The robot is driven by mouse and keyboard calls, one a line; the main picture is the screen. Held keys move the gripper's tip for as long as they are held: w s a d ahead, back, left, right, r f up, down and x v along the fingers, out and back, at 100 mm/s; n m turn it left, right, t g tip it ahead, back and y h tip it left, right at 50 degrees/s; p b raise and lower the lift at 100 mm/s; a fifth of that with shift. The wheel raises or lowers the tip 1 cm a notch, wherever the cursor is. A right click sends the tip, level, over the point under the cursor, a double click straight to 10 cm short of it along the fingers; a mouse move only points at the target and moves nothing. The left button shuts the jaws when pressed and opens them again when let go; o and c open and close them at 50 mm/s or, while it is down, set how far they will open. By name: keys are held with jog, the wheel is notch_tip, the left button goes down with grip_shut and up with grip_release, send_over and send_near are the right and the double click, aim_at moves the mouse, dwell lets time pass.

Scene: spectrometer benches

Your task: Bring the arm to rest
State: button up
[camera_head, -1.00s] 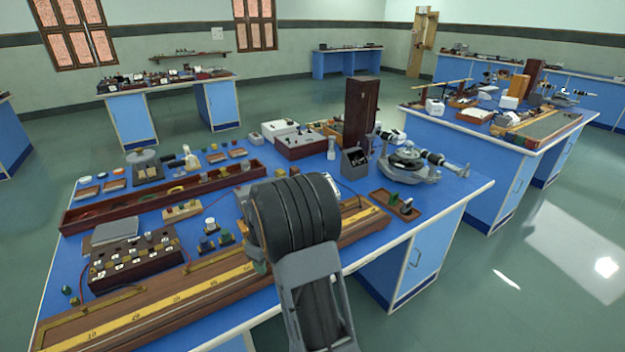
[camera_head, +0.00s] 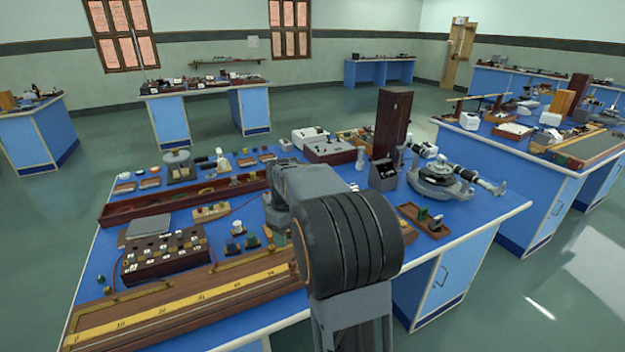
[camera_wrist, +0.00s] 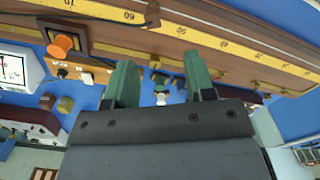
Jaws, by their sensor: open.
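My arm (camera_head: 345,240) rises at the lower middle of the head view, with a grey link reaching over the blue bench. My gripper is hidden behind the arm in that view. In the wrist view my gripper (camera_wrist: 158,66) shows two green fingers spread apart, with nothing held between them. Small pieces on the blue bench top show beyond and between the fingers. A wooden board with a yellow scale (camera_wrist: 218,42) crosses the top of the wrist view.
The near bench (camera_head: 480,228) is crowded. It holds the scale board (camera_head: 180,308), a dark box with white labels (camera_head: 165,262), a long wooden tray (camera_head: 150,212), a tall wooden box (camera_head: 392,120) and a spectrometer (camera_head: 440,180). Open floor (camera_head: 540,270) lies to the right.

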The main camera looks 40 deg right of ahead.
jog(key=shift+r, duration=0.2)
jog(key=s+a+m+t+p, duration=0.1)
jog(key=s+a+m+t, duration=0.1)
jog(key=s+a, duration=1.2)
jog(key=shift+s+a+r+m+t, duration=0.4)
jog(key=shift+s+t, duration=0.25)
jog(key=shift+t, duration=0.15)
dwell(0.6)
